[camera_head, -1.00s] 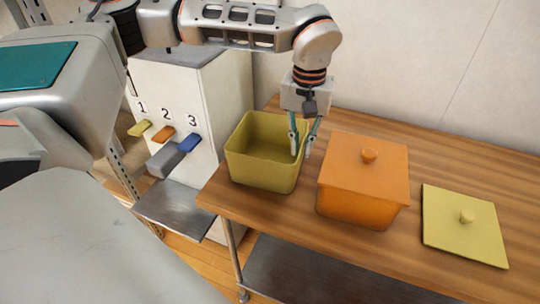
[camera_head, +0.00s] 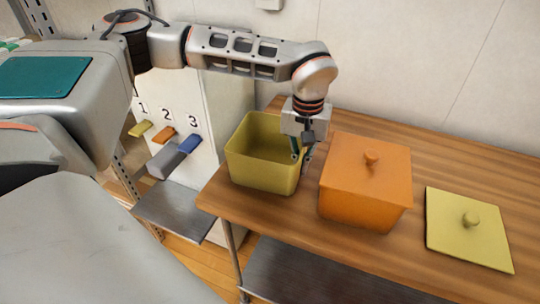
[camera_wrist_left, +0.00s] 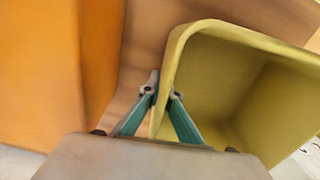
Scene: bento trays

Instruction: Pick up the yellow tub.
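The yellow tub (camera_head: 262,170) stands open and upright on the wooden table, near its left end, and looks empty. My left gripper (camera_head: 302,160) points down at the tub's right wall. In the left wrist view the left gripper (camera_wrist_left: 163,92) has one finger outside and one inside the tub (camera_wrist_left: 240,85), with the wall between the fingertips. The fingers are close together and appear closed on that wall. The tub rests on the table. My right gripper is in neither view.
An orange lidded box (camera_head: 362,185) stands just right of the gripper. A yellow lid (camera_head: 468,230) lies flat further right. A white cabinet (camera_head: 225,110) with labels 1, 2 and 3 stands left of the table (camera_head: 290,225). A wall runs behind.

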